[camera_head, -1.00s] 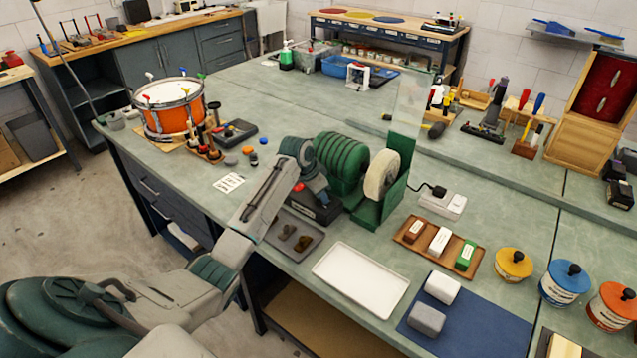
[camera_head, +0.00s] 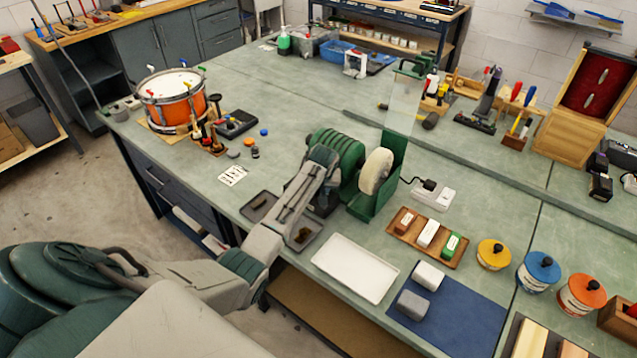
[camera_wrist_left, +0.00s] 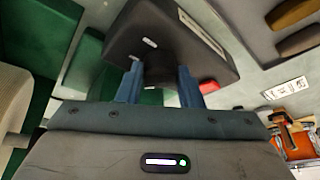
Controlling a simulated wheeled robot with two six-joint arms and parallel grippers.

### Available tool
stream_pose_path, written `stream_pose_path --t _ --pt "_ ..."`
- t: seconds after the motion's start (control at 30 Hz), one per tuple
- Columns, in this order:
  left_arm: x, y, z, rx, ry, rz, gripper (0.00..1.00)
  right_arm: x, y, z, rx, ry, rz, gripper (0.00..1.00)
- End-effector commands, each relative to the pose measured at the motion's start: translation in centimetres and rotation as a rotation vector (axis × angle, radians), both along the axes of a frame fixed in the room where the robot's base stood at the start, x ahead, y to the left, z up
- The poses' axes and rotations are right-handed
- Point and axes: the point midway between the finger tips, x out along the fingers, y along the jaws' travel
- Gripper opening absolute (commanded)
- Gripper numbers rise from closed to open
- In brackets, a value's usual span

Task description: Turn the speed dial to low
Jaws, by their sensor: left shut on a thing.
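The buffing machine has a green ribbed motor (camera_head: 350,150), a pale wheel (camera_head: 377,171) and a green guard. In the left wrist view its dark control box (camera_wrist_left: 185,35) fills the upper middle, with small white marks and a white label strip. My left gripper (camera_wrist_left: 160,85) has its two blue fingers on either side of a dark dial (camera_wrist_left: 158,70) on the box face and is shut on it. The dial's setting cannot be read. In the head view my left arm hides the dial and fingertips. My right gripper is not in view.
A red part (camera_wrist_left: 208,87) shows beside one finger. A white tray (camera_head: 356,268) and a wooden tray of bars (camera_head: 400,236) lie near the machine. A dark tray (camera_head: 308,240) lies by the arm. An orange drum (camera_head: 172,103) stands far left.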

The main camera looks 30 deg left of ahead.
Motion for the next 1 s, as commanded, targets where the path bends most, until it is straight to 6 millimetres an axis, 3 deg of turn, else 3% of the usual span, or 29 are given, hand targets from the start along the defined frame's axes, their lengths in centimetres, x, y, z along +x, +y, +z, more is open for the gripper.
stream_pose_path --t 0.5,1.0 --pt "0.45 -0.22 0.17 -0.001 -0.003 0.424 0.10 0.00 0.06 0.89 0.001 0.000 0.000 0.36" --pt "0.53 -0.19 0.20 -0.001 -0.003 0.576 0.10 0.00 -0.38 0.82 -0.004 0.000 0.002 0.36"
